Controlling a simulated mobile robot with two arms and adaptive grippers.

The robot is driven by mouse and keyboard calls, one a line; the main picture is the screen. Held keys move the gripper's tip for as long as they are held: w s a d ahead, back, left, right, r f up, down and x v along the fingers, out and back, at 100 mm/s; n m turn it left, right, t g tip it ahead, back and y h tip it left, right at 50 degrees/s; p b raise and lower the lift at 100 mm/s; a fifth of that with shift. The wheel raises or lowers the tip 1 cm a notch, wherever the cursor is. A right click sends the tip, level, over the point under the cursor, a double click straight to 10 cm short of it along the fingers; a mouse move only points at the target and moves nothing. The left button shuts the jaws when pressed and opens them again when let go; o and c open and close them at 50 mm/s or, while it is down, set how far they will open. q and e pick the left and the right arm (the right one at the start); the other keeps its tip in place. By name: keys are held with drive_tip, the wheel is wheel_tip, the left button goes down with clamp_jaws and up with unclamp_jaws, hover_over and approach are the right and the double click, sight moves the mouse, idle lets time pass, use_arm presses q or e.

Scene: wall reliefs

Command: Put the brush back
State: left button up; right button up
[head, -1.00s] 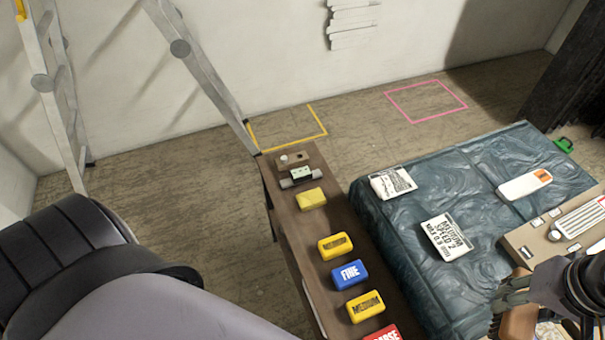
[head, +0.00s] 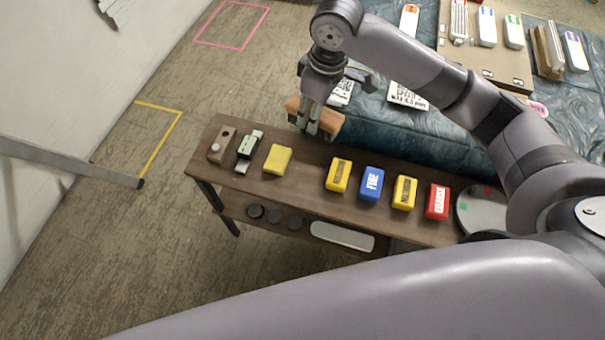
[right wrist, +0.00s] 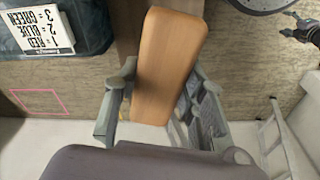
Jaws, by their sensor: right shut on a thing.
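The brush (head: 331,121) is a tan-orange wooden block with rounded ends. My right gripper (head: 316,126) is shut on it, one finger on each side, and points down. In the head view it appears over the far long edge of the narrow brown bench (head: 305,163); I cannot tell how high above it. In the right wrist view the brush (right wrist: 168,60) lies lengthwise between the fingers of the gripper (right wrist: 160,105); its bristles are hidden. My left gripper is not in view.
The bench holds a yellow sponge (head: 278,159), several labelled yellow, blue and red blocks such as the blue one (head: 371,184), and small tools (head: 247,148) at left. A gap lies between sponge and blocks. Behind stands a teal-covered table (head: 440,128). A ladder leg (head: 70,162) is at left.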

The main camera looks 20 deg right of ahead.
sight(309, 116)
drive_tip(key=w+f+n, duration=0.1)
drive_tip(key=w+f+n+b, duration=0.1)
drive_tip(key=f, duration=0.1)
drive_tip(key=shift+f, duration=0.1)
drive_tip(key=shift+w+a+f+n, duration=0.1)
drive_tip(key=shift+w+f+n, duration=0.1)
drive_tip(key=shift+f+n, duration=0.1)
drive_tip(key=shift+w+a+f, duration=0.1)
drive_tip(key=shift+f, duration=0.2)
wheel_tip(309, 116, down, 15)
drive_tip(key=shift+a+r, duration=0.1)
drive_tip(key=shift+r, duration=0.05)
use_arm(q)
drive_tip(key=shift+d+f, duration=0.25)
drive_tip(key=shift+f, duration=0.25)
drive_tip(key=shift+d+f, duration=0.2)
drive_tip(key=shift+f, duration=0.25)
use_arm(e)
drive_tip(key=shift+f, duration=2.4)
drive_tip(key=shift+f, duration=0.2)
drive_tip(key=o, duration=1)
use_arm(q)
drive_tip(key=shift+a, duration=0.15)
